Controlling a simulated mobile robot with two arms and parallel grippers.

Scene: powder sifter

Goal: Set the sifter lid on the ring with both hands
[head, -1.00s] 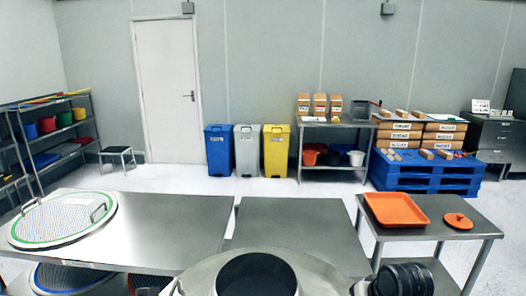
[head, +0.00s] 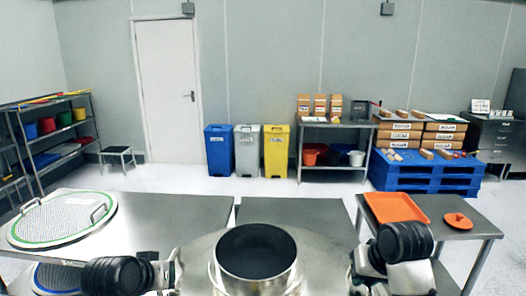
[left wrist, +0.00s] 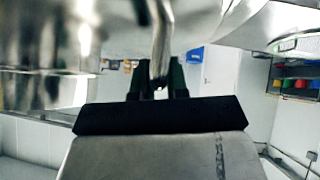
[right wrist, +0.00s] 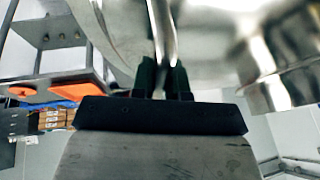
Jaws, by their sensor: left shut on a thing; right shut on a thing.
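The steel sifter lid (head: 205,262), round with a wide dark central opening, is at the bottom centre of the head view. My left gripper (head: 172,274) is at its left edge and my right gripper (head: 355,270) at its right edge. In the left wrist view the left gripper (left wrist: 158,82) is shut on a bent metal handle (left wrist: 161,35) of the lid. In the right wrist view the right gripper (right wrist: 163,80) is shut on the opposite handle (right wrist: 160,30). I cannot make out the ring; the lid hides what is below it.
A steel table (head: 170,222) at left bears a round mesh sieve (head: 62,220) with a green rim and handles. Another mesh disc (head: 57,278) is below. Another steel table (head: 300,225) is bare. A side table at right has an orange tray (head: 397,208) and orange disc (head: 458,220).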

